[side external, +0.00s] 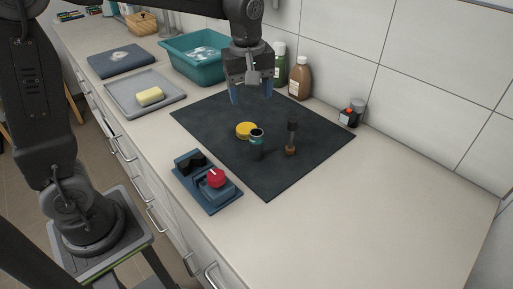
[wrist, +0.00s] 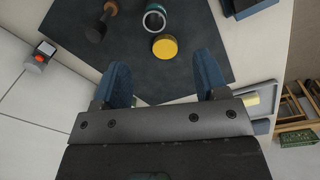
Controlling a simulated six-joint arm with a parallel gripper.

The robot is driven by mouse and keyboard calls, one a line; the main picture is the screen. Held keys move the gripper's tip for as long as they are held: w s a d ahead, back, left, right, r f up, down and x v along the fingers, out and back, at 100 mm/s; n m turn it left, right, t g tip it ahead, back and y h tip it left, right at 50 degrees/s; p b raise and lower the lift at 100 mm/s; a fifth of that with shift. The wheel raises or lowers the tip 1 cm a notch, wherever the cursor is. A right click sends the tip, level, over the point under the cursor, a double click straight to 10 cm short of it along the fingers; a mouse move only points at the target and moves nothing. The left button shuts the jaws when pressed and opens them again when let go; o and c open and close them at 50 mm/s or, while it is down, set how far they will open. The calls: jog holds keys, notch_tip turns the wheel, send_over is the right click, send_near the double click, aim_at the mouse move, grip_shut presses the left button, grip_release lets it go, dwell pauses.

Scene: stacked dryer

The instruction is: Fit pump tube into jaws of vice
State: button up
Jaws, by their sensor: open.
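A short dark teal tube with a pale rim and open top, apparently the pump tube (side external: 257,150), stands upright on the dark mat. It also shows near the top of the wrist view (wrist: 154,20). The vice, apparently the blue fixture with a red knob (side external: 217,190), sits at the mat's near-left edge; a blue part of it shows at the top right of the wrist view (wrist: 250,9). My gripper (side external: 251,96) is open and empty above the far part of the mat, apart from the tube. Its two blue fingers (wrist: 163,80) are spread wide.
A yellow disc (side external: 245,130) lies beside the tube, and a dark tool with a brown end (side external: 291,138) stands to its right. A grey tray with a yellow block (side external: 150,96), a teal basin (side external: 190,46) and bottles (side external: 300,78) lie farther back. The front right counter is clear.

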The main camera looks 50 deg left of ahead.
aim_at(257, 141)
jog(key=shift+n+g, duration=0.3)
jog(key=shift+n, duration=0.6)
jog(key=f, duration=0.3)
jog(key=w+f, duration=0.1)
jog(key=f, duration=0.3)
jog(key=w+f, duration=0.1)
jog(key=f, duration=0.2)
jog(key=shift+w+f, duration=0.2)
jog(key=shift+f, duration=0.05)
jog(key=shift+s+f, duration=0.15)
jog(key=shift+f, duration=1.15)
jog(key=shift+s+f, duration=0.15)
jog(key=shift+f, duration=1.15)
jog(key=c, duration=1.1)
jog(key=shift+r, duration=0.1)
jog(key=shift+r, duration=0.1)
